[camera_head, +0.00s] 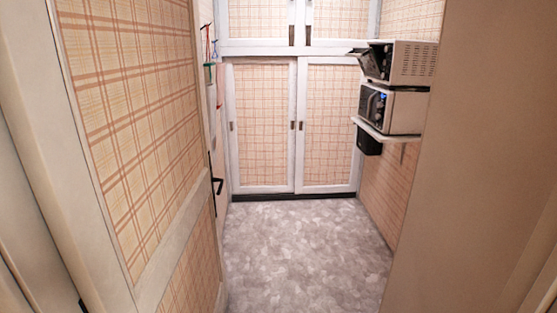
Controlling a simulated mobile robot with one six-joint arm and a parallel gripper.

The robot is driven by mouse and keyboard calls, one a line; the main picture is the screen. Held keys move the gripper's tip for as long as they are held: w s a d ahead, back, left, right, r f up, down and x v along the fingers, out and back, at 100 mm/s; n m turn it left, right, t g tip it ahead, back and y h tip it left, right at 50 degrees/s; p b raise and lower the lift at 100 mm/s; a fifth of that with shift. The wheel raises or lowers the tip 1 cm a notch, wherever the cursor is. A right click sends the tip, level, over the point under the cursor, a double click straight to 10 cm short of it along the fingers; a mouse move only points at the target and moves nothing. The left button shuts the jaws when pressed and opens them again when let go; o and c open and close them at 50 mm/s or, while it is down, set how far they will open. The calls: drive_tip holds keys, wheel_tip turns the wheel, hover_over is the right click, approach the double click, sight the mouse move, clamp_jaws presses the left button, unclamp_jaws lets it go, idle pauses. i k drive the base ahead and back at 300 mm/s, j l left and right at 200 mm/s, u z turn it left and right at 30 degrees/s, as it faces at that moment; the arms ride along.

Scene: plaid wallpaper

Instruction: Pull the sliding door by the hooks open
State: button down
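A closet with white-framed plaid sliding doors stands at the far end of the small room. The lower left sliding door (265,125) and the lower right sliding door (328,125) meet in the middle, and both look shut. Small dark recessed pulls show on their frames. Hooks (208,42) with a red and a blue item hanging from them are on the left wall, beside the left door. My gripper is not in view.
An open plaid hinged door (135,130) with a black handle stands close on the left. A beige wall or panel (465,160) fills the right. Two microwave-like appliances (392,108) sit on right-wall shelves. The grey floor (300,250) between is clear.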

sight(260, 92)
drive_tip(key=i, duration=3.25)
